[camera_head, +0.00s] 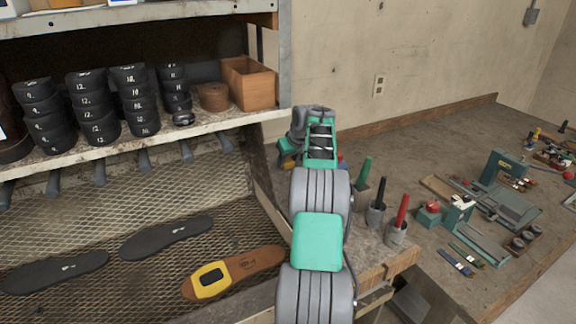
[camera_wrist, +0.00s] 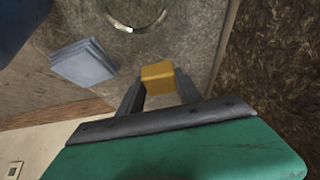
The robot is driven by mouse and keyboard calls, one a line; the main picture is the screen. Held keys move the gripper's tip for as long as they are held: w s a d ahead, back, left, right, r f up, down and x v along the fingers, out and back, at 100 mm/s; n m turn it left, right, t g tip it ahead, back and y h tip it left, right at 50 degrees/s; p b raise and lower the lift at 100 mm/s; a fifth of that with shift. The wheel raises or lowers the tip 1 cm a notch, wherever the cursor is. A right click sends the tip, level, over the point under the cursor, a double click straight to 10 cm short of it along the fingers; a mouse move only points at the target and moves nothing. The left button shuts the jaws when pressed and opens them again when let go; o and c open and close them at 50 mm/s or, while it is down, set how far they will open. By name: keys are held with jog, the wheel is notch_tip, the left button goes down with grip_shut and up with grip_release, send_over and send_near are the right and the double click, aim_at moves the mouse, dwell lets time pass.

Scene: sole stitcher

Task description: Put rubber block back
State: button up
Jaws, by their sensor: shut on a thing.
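The rubber block (camera_wrist: 157,77) shows in the wrist view as a small yellow-orange block between my fingertips. My gripper (camera_wrist: 160,88) is shut on it, above a worn grey-brown bench surface. I cannot tell whether the block touches the surface. In the head view my arm reaches away over the bench between the shelf and the right-hand worktop, and it hides my fingertips and most of what lies around them.
A stack of blue-grey sheets (camera_wrist: 83,61) and a round metal rim (camera_wrist: 138,12) lie near my gripper. Handled tools in cups (camera_head: 376,208) stand right of my arm.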

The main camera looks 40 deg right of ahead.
aim_at(290, 164)
jog(key=shift+s+f, duration=0.1)
jog(key=shift+f, duration=1.25)
jog(key=shift+f, duration=0.15)
jog(key=o, duration=1.3)
jog(key=v, duration=1.2)
jog(key=shift+b, duration=0.4)
